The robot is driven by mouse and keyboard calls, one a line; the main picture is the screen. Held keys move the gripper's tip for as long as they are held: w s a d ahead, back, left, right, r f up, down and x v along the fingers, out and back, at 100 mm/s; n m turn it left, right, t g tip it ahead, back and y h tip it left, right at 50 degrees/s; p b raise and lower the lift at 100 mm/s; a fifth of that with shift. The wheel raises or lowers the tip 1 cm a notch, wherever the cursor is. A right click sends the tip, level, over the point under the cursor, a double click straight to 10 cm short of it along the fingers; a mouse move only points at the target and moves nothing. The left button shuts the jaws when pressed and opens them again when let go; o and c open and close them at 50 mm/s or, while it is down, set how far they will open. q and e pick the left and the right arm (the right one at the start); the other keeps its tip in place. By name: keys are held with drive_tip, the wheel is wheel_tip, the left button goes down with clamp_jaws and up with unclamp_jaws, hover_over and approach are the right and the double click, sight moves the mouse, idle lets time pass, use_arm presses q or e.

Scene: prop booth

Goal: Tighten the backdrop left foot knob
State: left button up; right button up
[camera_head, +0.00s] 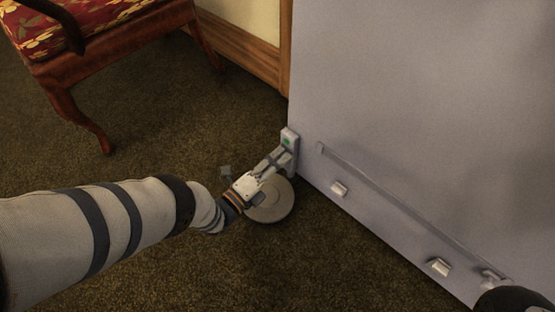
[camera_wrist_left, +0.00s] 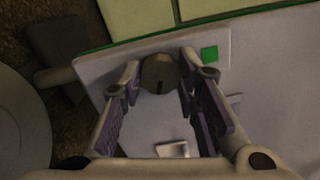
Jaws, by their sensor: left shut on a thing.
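The backdrop (camera_head: 420,100) is a large grey panel standing at the right in the head view. At its lower left corner is a pale plate (camera_head: 290,136) with a green mark. My left gripper (camera_head: 283,163) reaches this corner from the left. In the left wrist view, a dark round knob (camera_wrist_left: 160,74) with a notch sits on the plate (camera_wrist_left: 100,68). My left gripper's fingers (camera_wrist_left: 160,85) stand on either side of the knob and are shut on it. The knob is hidden in the head view.
A round grey disc (camera_head: 272,205) lies on the carpet below my left gripper. A wooden chair (camera_head: 110,45) with a floral seat stands at upper left. Small pale fittings (camera_head: 339,188) line the panel's lower part. The carpet between chair and backdrop is clear.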

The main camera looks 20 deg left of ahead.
use_arm(q)
drive_tip(key=shift+a, duration=0.1)
drive_tip(key=o, duration=1.2)
drive_tip(key=v, duration=1.2)
